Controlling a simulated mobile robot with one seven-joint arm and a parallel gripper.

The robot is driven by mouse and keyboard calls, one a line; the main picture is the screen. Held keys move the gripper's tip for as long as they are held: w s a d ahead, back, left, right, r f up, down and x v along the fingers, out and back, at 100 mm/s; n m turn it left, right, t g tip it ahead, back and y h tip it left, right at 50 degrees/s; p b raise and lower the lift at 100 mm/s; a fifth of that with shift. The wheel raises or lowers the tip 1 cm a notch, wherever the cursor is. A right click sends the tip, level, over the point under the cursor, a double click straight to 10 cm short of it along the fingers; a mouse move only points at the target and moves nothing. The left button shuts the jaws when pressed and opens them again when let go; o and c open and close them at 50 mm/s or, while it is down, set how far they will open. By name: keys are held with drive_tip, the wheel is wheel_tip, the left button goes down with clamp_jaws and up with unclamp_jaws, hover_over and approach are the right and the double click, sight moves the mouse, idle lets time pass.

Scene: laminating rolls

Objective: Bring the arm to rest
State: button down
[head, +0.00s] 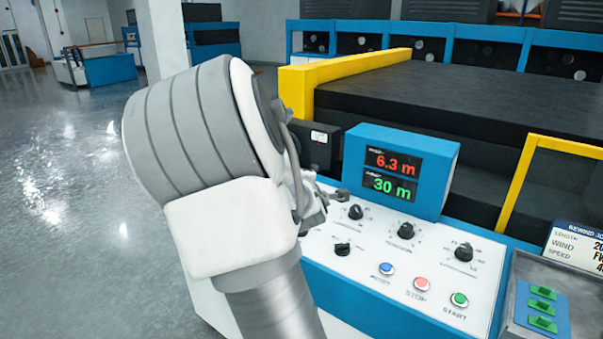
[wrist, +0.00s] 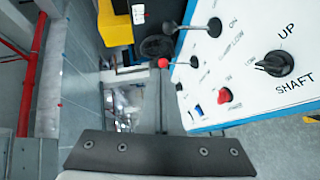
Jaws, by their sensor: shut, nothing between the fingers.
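My arm stands in front of the left part of the control panel (head: 350,285) in the head view, its bulky grey and white wrist covering that part. My gripper (head: 316,203) shows only in part behind the wrist, over the panel's upper left. It is shut and empty; its fingertips are mostly hidden, and I cannot tell whether it touches the panel. In the wrist view, a dark plate with several screws crosses the bottom. A black knob marked SHAFT (wrist: 274,64) and a red button (wrist: 225,96) are on the panel to the right.
A blue display box (head: 402,168) reads 6.3 m and 30 m. Blue, red and green buttons line the panel's front, the green being START (head: 459,300). A yellow guard rail (head: 340,75) and a dark machine bed lie behind. Open glossy floor (head: 60,200) is at left.

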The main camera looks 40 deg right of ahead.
drive_tip(key=shift+s+a+r, duration=0.1)
drive_tip(key=shift+s+a, duration=0.1)
drive_tip(key=shift+s, duration=0.15)
idle(0.4)
drive_tip(key=s+a+r+m+g+y+p, duration=0.1)
drive_tip(key=s+a+m+g+y, duration=0.15)
drive_tip(key=s+a+m, duration=0.4)
drive_tip(key=s+a+r+m+g+y+p, duration=0.1)
drive_tip(key=s+a+y, duration=0.25)
drive_tip(key=a, duration=0.65)
drive_tip(key=s+a+r+m+g+y, duration=0.1)
drive_tip(key=s+a+g, duration=0.1)
drive_tip(key=s+a, duration=0.4)
drive_tip(key=s+a+r+m+g+y+p, duration=0.1)
drive_tip(key=s+a+r, duration=0.1)
drive_tip(key=s+a, duration=0.4)
drive_tip(key=s, duration=0.5)
drive_tip(key=shift+g+y, duration=0.3)
drive_tip(key=shift+g, duration=0.05)
drive_tip(key=shift+s+d, duration=0.1)
drive_tip(key=shift+d, duration=0.05)
